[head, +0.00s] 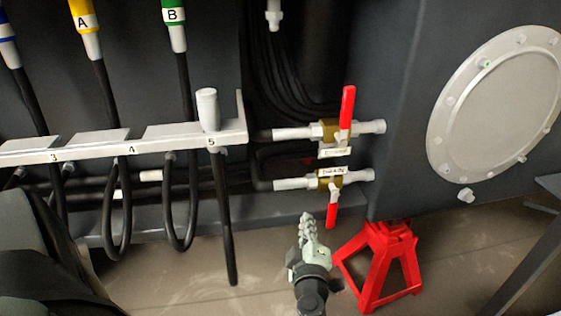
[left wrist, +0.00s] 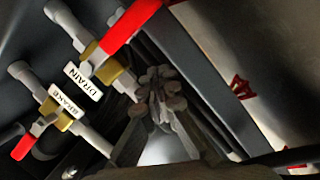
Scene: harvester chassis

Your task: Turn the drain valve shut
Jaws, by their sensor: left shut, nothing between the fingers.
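The drain valve (head: 330,180) is the lower of two brass valves on the pipes, with its red handle (head: 332,210) pointing down, across the pipe. In the left wrist view its DRAIN label (left wrist: 83,81) reads upside down, and its red handle (left wrist: 130,25) points to the upper right. The other valve (head: 331,130), labelled BRAKE (left wrist: 61,101) in the wrist view, sits above it with its red handle up. My left gripper (head: 306,224) is shut and empty, below and slightly left of the drain handle, apparently apart from it. My right gripper is not in view.
A red jack stand (head: 382,262) stands on the floor just right of my left gripper. A white rail (head: 110,148) with numbered slots and hanging black hoses is on the left. A dark tank with a round bolted cover (head: 497,103) is on the right.

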